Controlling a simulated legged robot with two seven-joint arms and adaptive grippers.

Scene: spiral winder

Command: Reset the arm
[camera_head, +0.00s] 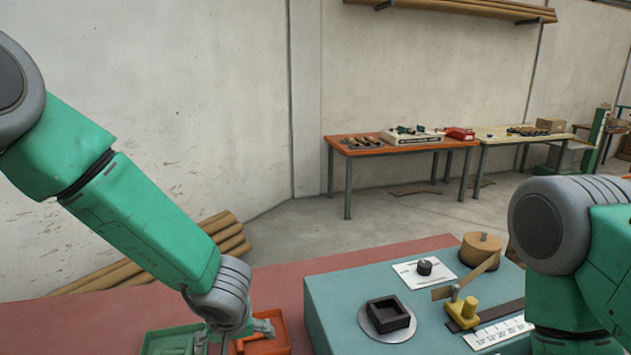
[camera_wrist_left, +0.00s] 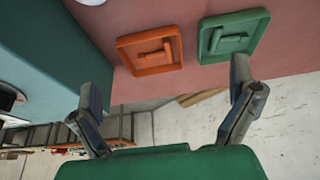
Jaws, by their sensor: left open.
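My left arm (camera_head: 140,215) reaches down from the left in the head view. Its gripper (camera_head: 240,334) hangs low over an orange tray (camera_head: 281,328) and a green tray (camera_head: 152,344), partly cut off by the lower edge. In the left wrist view my left gripper (camera_wrist_left: 166,78) has its two fingers spread wide, with nothing between them. The orange tray (camera_wrist_left: 127,58) and green tray (camera_wrist_left: 204,44) lie beyond the fingertips, each with a T-shaped piece inside. My right arm (camera_head: 560,230) is at the right; its gripper is not visible.
A teal block (camera_head: 335,295) on the red surface (camera_head: 60,325) carries a dark square frame (camera_head: 388,315) on a round disc, a black knob (camera_head: 424,267), a wooden spool (camera_head: 480,250) and a yellow piece (camera_head: 462,310). Tables (camera_head: 400,148) stand far back by the wall.

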